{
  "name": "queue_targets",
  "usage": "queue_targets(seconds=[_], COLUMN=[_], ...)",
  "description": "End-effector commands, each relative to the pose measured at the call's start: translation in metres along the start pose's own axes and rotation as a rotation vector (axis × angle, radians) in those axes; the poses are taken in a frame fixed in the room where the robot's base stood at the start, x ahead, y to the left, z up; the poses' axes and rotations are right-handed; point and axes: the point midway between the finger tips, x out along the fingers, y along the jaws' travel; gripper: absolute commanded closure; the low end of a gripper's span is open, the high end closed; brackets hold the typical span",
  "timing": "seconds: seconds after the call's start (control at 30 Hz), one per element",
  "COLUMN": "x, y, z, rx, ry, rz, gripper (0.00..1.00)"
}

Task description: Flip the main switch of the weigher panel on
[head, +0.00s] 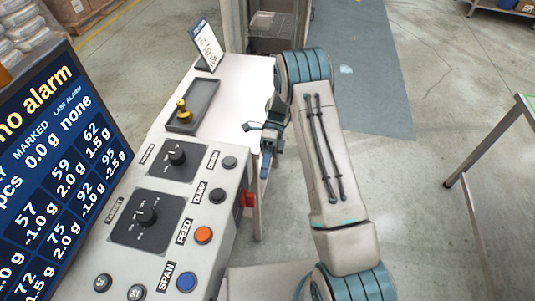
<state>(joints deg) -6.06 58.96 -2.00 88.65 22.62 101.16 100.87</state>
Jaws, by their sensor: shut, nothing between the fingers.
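The weigher panel (166,262) is a light grey sloped console at the lower left of the head view. A red switch (248,199) sticks out of its right side, near the upper end; it looks like the main switch, but its position cannot be read. My gripper (265,172) is just above and right of the red switch in the picture, beside the panel's edge. Its blue fingers point down the picture and are shut and empty. They look apart from the switch, though the depth gap is hard to judge.
The panel top has two black rotary knobs (177,156) (147,215), an orange FEED button (203,235), a blue SPAN button (185,282) and several grey buttons. A display (60,180) stands left.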

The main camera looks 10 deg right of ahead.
Motion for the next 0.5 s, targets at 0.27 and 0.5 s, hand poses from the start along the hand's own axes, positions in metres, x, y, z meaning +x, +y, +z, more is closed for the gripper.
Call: queue_targets(seconds=[0.27, 0.5], x=[-0.041, -0.06], y=[-0.018, -0.022], z=[0.001, 0.002], rx=[-0.002, -0.001], ry=[0.003, 0.003], rz=[-0.002, 0.0], gripper=[1.0, 1.0])
